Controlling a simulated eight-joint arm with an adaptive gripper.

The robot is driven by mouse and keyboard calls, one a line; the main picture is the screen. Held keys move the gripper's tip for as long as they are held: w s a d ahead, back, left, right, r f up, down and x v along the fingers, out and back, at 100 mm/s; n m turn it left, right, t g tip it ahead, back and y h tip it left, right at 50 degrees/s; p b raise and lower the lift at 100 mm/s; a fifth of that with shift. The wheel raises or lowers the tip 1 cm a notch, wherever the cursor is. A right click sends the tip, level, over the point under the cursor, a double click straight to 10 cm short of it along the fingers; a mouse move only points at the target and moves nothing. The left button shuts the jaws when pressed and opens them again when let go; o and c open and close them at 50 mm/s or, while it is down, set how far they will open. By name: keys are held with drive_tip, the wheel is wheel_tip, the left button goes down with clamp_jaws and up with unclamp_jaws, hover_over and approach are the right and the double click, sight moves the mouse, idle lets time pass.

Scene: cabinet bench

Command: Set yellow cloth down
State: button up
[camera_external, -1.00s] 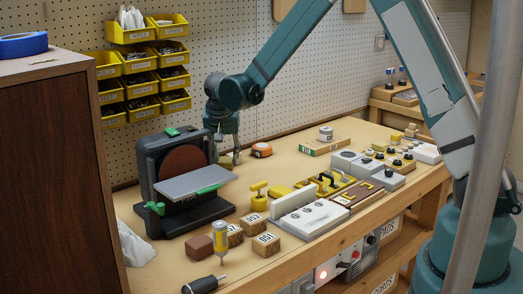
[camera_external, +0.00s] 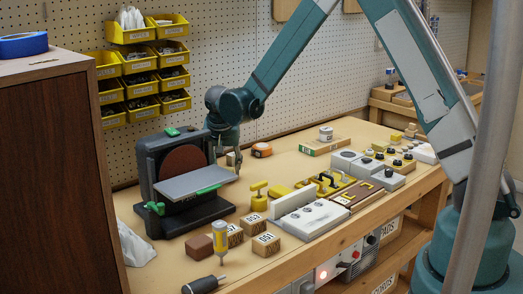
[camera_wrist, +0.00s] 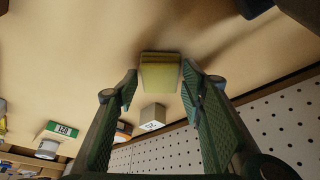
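In the wrist view, the yellow cloth (camera_wrist: 160,73) looks like a small folded, block-like pad on the tan bench top. It lies just ahead of and between the fingertips of my gripper (camera_wrist: 160,78). The two green fingers are spread, with a narrow gap showing on each side of the cloth. In the external view, my wrist hangs behind the right side of the sander and my fingertips are mostly hidden. I cannot make out the cloth there.
The disc sander (camera_external: 180,187) stands close in front of my gripper. A small labelled block (camera_wrist: 152,117) lies near the cloth. An orange tape roll (camera_external: 262,150) and the pegboard wall are behind. Wooden blocks (camera_external: 266,244) and trays occupy the front and right.

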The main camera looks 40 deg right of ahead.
drive_tip(key=shift+o, duration=0.7)
drive_tip(key=shift+r, duration=0.15)
drive_tip(key=shift+r, duration=0.15)
drive_tip(key=p+v, duration=0.1)
drive_tip(key=v, duration=1)
drive_tip(key=shift+s+r+p, duration=0.15)
drive_tip(key=shift+r+p, duration=0.2)
drive_tip(key=shift+a, duration=0.15)
